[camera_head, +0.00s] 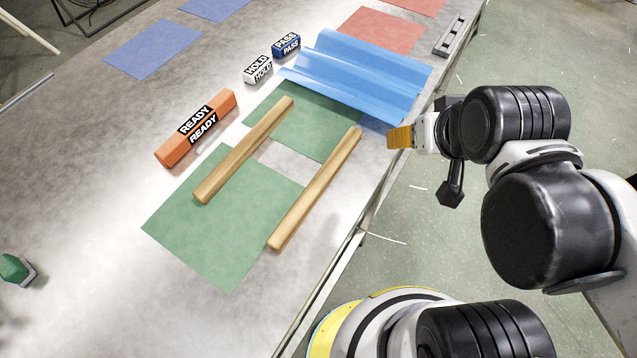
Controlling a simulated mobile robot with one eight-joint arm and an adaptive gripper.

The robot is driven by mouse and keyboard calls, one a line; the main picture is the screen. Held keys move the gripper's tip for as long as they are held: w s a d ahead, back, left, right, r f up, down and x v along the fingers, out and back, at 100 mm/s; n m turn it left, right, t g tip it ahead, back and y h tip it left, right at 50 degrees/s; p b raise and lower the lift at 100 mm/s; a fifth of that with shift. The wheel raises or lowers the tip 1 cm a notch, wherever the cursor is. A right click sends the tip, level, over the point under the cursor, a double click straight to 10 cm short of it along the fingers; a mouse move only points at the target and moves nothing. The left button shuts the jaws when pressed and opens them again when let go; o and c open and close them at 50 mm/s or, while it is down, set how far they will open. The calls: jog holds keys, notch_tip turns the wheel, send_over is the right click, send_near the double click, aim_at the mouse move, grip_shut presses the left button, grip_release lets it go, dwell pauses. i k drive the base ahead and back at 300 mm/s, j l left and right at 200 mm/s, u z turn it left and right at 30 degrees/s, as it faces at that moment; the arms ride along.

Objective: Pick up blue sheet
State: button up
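The blue sheet (362,72) is corrugated and lies at the far right part of the table. Its near edge borders a green mat. My gripper (399,137) shows as an orange-yellow tip at the end of my arm, to the right of the table edge. It is just below and right of the sheet in the picture and appears apart from it. Only one side of the gripper shows, so its opening cannot be made out.
On the table (85,130) are two wooden bars (243,150) on green mats, an orange READY block (196,128), a white HOLD block (257,69) and a blue PASS block (286,45). Flat red and blue mats lie farther back. The table's left side is mostly clear.

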aim_at(381, 82)
jog(key=i+l+u, duration=0.2)
jog(key=l, duration=0.2)
jog(key=i+l+u, duration=0.25)
jog(key=l, duration=0.2)
jog(key=i+l+u, duration=0.2)
jog(key=l, duration=0.25)
jog(key=i+l+u, duration=0.2)
jog(key=l, duration=0.25)
jog(key=l+u, duration=0.2)
jog(key=l, duration=0.3)
jog(key=l+u, duration=0.25)
jog(key=l, duration=0.3)
jog(key=i, duration=0.05)
